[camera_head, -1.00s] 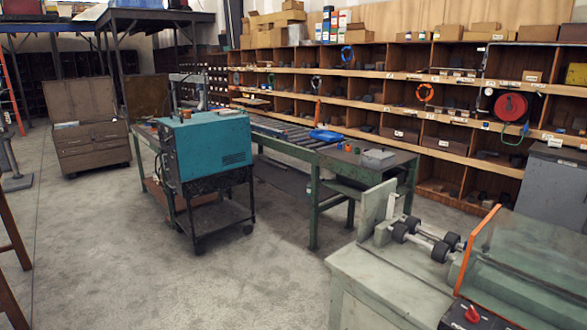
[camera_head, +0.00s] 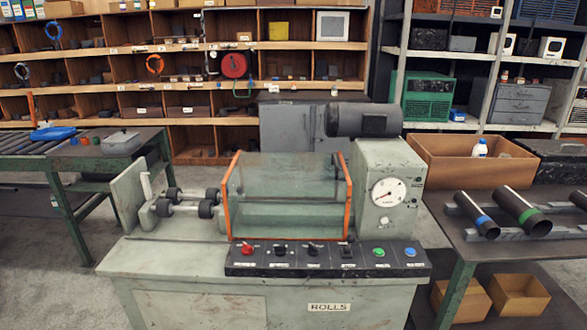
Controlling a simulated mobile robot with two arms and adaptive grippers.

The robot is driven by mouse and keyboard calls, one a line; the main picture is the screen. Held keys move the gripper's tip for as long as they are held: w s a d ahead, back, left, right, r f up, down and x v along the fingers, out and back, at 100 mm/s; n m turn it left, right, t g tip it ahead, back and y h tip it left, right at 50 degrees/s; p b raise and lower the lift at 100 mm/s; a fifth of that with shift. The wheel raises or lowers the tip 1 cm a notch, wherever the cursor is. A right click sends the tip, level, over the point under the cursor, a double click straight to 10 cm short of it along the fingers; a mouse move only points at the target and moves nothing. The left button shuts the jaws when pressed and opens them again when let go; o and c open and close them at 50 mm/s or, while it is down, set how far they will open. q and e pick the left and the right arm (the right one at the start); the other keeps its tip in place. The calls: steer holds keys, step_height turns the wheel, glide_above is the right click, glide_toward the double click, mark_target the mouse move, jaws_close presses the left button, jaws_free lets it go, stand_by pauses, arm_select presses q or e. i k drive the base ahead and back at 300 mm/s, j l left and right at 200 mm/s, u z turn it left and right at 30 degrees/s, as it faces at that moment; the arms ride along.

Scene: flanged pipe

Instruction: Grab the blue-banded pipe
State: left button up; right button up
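The blue-banded pipe (camera_head: 475,213) is a dark pipe with a blue band near its front end. It lies on a grey rack (camera_head: 480,235) on the dark table at the right of the head view. A larger dark pipe with a green band (camera_head: 525,212) lies just to its right, apart from it. Neither of my grippers shows in the view.
A grey-green rolls machine (camera_head: 270,270) with an orange-framed guard stands in front, left of the dark table (camera_head: 520,260). A cardboard box (camera_head: 460,170) with a white bottle sits behind the pipes. Another dark pipe (camera_head: 579,199) is at the right edge. Shelves line the back.

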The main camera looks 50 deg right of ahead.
mark_target(490, 230)
steer(key=z, duration=1.45)
